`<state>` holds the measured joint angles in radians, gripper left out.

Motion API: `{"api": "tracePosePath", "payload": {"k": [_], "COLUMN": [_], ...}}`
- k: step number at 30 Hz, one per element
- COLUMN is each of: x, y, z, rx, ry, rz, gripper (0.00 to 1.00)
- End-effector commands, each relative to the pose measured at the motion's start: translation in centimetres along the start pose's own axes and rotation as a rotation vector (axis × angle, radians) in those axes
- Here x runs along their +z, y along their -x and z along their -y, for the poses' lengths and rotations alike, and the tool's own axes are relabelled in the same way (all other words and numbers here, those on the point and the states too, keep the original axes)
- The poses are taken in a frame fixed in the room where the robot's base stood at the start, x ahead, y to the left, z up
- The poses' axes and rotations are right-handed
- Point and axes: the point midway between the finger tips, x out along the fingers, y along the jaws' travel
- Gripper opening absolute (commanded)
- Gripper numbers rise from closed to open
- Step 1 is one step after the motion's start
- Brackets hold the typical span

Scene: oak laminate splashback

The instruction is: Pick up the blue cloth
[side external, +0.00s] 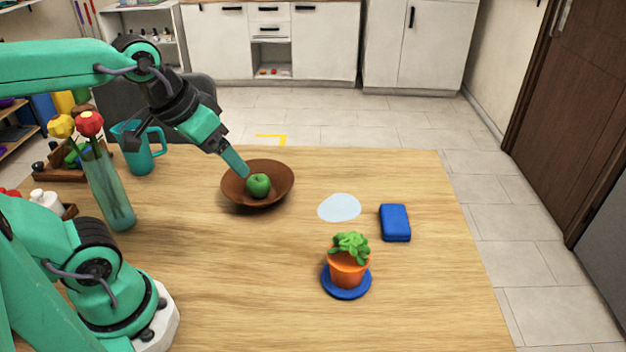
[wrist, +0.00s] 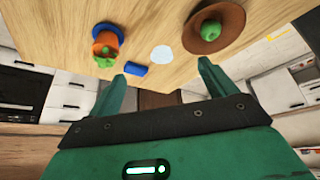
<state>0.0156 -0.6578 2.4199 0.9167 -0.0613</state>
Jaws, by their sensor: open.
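The blue cloth (side external: 395,222) looks like a compact, folded rectangular block lying flat on the right part of the wooden table. In the wrist view the blue cloth (wrist: 135,70) shows just beyond the left fingertip in the picture. My gripper (side external: 240,168) is raised at the back of the table, by the brown bowl and well to the left of the cloth. In the wrist view my gripper (wrist: 161,70) has its two fingers wide apart with nothing between them.
The brown bowl (side external: 232,190) holds a green apple (side external: 258,186). A pale blue flat patch (side external: 339,207) lies left of the cloth. A potted plant (side external: 348,268) on a blue saucer (side external: 346,291) stands in front. A flower vase (side external: 110,190) and teal jug (side external: 139,152) stand left.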

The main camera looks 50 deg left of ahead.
Motion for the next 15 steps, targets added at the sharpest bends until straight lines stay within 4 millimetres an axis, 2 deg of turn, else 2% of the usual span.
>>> {"api": "tracePosePath", "payload": {"k": [8, 15], "x": [-4.9, -9.2], "y": [-0.7, -2.4], "z": [-1.3, -2.8], "rx": [0.007, 0.004], "ry": [0.096, 0.188], "rz": [0.065, 0.122], "gripper": [0.84, 0.84]}}
